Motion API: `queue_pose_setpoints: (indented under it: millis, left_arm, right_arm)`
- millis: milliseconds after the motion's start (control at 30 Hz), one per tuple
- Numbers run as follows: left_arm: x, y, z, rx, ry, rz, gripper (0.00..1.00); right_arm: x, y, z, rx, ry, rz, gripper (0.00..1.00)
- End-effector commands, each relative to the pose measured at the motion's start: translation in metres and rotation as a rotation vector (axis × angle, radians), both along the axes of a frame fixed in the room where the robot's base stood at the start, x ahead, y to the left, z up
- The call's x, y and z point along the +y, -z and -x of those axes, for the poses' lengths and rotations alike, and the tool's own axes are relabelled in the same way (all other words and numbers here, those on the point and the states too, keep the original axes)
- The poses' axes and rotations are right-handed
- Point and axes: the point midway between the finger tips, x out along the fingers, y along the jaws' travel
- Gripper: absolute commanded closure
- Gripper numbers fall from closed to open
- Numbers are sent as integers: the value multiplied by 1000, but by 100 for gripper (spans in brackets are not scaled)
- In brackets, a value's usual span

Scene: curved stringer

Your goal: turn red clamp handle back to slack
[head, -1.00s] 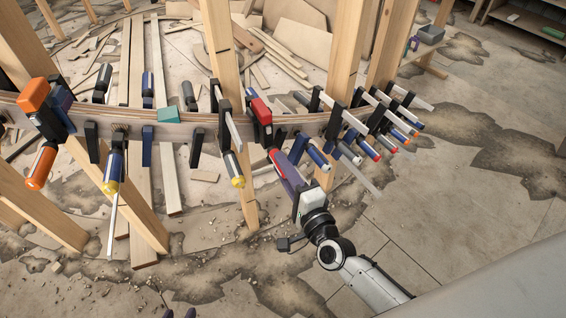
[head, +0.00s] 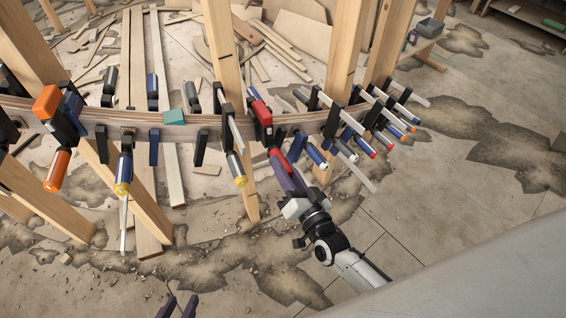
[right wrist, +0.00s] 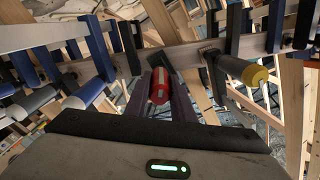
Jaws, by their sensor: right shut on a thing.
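The red clamp (head: 259,110) sits on the curved wooden stringer (head: 175,134), just right of an upright post. Its red handle (head: 273,153) hangs below the stringer, tilted toward my right gripper (head: 281,165). The right gripper's purple fingers are shut on the handle. In the right wrist view the red handle (right wrist: 160,84) lies between the two fingers (right wrist: 159,103), with its round end facing the camera. The fingers partly hide the handle in the head view. Only the dark fingertips of my left gripper (head: 178,307) show at the bottom edge, spread apart and empty.
Several blue clamps (head: 316,154) crowd close to the right of the red handle. A yellow-ended clamp (head: 238,172) hangs to its left, also visible in the right wrist view (right wrist: 254,76). An orange clamp (head: 58,165) is at far left. Open floor lies in front.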

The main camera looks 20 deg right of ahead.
Motion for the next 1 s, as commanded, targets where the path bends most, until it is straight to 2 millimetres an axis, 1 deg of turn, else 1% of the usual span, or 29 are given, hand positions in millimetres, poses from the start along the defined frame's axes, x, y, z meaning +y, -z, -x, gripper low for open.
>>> queue_pose_setpoints:
  millis: [33,200,500,700,1000]
  left_arm:
    - [0,-5,-1,-3,0,1,69]
    - [-1,-11,-4,-8,-1,1,69]
    - [-2,-15,-3,-6,-1,1,69]
    - [-2,-15,-2,-3,-2,1,69]
    - [-2,-14,0,2,-3,1,69]
  right_arm:
    - [0,-2,0,-5,1,44,100]
    - [-1,-1,0,-22,1,188,100]
    - [-1,-1,-1,-45,2,373,100]
    - [-1,-1,-1,-54,1,438,100]
    - [-1,0,-1,-57,2,463,100]
